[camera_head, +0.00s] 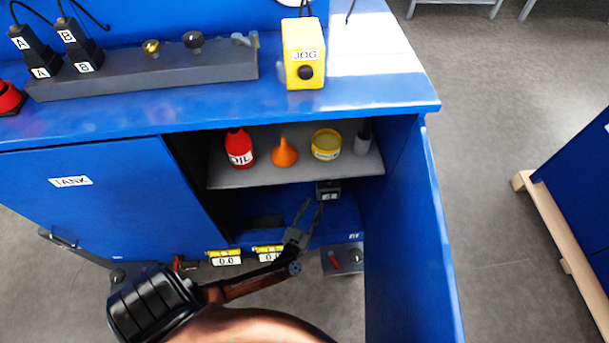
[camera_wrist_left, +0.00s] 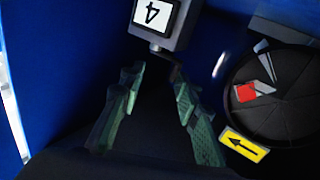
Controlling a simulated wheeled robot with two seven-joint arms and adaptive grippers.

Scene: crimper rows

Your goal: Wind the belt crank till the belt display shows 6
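The belt display (camera_head: 328,190) is a small dark box under the cabinet shelf. It shows large in the left wrist view (camera_wrist_left: 157,15), upside down, and reads 4. A small dark stub (camera_wrist_left: 174,68) sticks out below that box; I cannot tell whether it is the belt crank. My left gripper (camera_head: 312,203) reaches into the open cabinet just below the display. Its two fingers (camera_wrist_left: 158,92) are apart with nothing seen between them, and the stub lies near their tips. My right gripper is not in view.
A black round part (camera_wrist_left: 275,95) with a red mark and a yellow arrow label sits beside the right finger. The shelf (camera_head: 300,170) above holds a red oil bottle (camera_head: 239,148), orange funnel (camera_head: 285,152) and yellow tin (camera_head: 326,144). The open door (camera_head: 415,230) bounds the right side.

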